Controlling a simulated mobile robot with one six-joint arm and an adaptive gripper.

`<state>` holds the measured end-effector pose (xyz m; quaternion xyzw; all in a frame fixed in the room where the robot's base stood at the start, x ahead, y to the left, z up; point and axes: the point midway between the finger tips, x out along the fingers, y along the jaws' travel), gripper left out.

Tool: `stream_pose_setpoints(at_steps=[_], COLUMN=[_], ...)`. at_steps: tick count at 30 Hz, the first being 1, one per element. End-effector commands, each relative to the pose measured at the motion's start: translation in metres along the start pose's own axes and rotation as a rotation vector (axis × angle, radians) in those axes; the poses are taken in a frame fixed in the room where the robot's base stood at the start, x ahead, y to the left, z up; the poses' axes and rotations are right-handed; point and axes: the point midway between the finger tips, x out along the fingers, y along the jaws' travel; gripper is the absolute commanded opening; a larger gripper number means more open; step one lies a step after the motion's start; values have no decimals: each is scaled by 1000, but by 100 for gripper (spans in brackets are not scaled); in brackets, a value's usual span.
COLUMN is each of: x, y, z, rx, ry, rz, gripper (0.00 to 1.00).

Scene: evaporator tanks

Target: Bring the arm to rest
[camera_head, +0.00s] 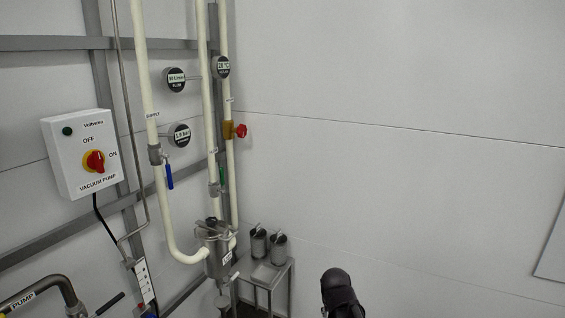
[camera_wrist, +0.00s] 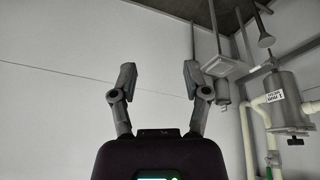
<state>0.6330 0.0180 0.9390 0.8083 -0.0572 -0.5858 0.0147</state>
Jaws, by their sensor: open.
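My gripper (camera_wrist: 159,85) shows in the wrist view with its two fingers spread wide apart. It is open, with nothing between the fingers but the pale wall behind. In the head view a black part of my arm (camera_head: 341,292) shows at the bottom, right of centre, in front of the bare wall. The gripper's fingers cannot be made out in the head view.
A vacuum pump box (camera_head: 83,154) with a red knob hangs at left. Cream pipes (camera_head: 150,130) with gauges and valves run down to a steel vessel (camera_head: 216,250). A small stand (camera_head: 272,277) holds two metal cans. The wall at right is bare.

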Motion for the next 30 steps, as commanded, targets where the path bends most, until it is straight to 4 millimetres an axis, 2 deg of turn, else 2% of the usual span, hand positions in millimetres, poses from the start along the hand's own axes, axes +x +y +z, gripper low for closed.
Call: stream_pose_setpoints(at_steps=[1, 3, 6, 10, 15, 30], x=[-3, -6, -10, -16, -18, -18], y=[8, 14, 19, 23, 24, 24], z=[21, 42, 66, 86, 93, 92], rx=[-5, -18, -36, -54, -62, -61], ry=[-57, -132, -219, -289, -319, -318], rz=[-11, -31, -61, -90, -103, -102], gripper=[61, 61, 61, 61, 61, 61])
